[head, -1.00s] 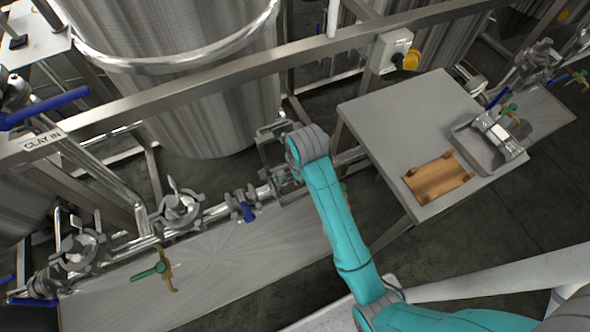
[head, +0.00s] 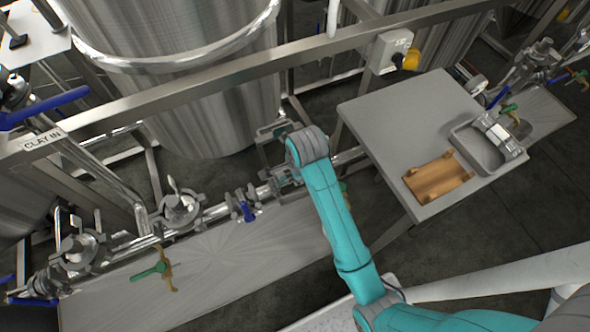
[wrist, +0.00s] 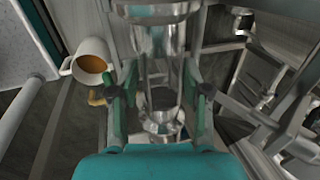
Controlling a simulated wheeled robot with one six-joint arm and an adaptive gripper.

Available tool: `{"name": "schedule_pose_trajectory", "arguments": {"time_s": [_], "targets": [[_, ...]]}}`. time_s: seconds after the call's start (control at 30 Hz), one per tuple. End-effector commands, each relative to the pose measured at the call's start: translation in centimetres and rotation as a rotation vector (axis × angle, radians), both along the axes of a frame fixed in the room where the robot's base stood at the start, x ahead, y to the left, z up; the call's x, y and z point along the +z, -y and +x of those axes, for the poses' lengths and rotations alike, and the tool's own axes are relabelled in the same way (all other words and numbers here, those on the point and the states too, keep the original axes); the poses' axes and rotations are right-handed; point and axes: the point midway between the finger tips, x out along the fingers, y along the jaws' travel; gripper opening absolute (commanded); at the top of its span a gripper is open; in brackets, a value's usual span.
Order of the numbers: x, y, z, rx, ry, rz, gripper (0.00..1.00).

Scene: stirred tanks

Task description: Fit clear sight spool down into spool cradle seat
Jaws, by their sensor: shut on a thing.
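In the wrist view, my gripper (wrist: 160,106) has one finger on each side of the clear sight spool (wrist: 160,98) and is shut on it. The spool looks glassy, with bright metal at its ends, and lies in line with a steel fitting (wrist: 158,38) at the top of the view. I cannot tell whether the two touch. In the head view, my arm's end is over the pipe run, and the gripper and spool are mostly hidden there. The spool cradle seat cannot be made out clearly; whether the spool rests in it cannot be told.
A steel table (head: 385,120) at right bears a wooden block (head: 437,178) and a grey tray (head: 462,137) with a metal part. The pipe run (head: 215,210) has valves with blue handles. A rail (head: 200,85) crosses before a tank (head: 180,60). A mug (wrist: 90,62) shows in the wrist view.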

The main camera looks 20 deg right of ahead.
Motion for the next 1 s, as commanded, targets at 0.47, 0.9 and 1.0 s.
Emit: {"name": "schedule_pose_trajectory", "arguments": {"time_s": [0.47,0.9,1.0], "targets": [[-0.9,0.0,0.0,0.000,0.002,0.000,0.00],[-1.9,0.0,0.0,0.000,0.002,0.000,0.00],[-2.1,0.0,0.1,0.000,0.002,0.000,0.00]]}}
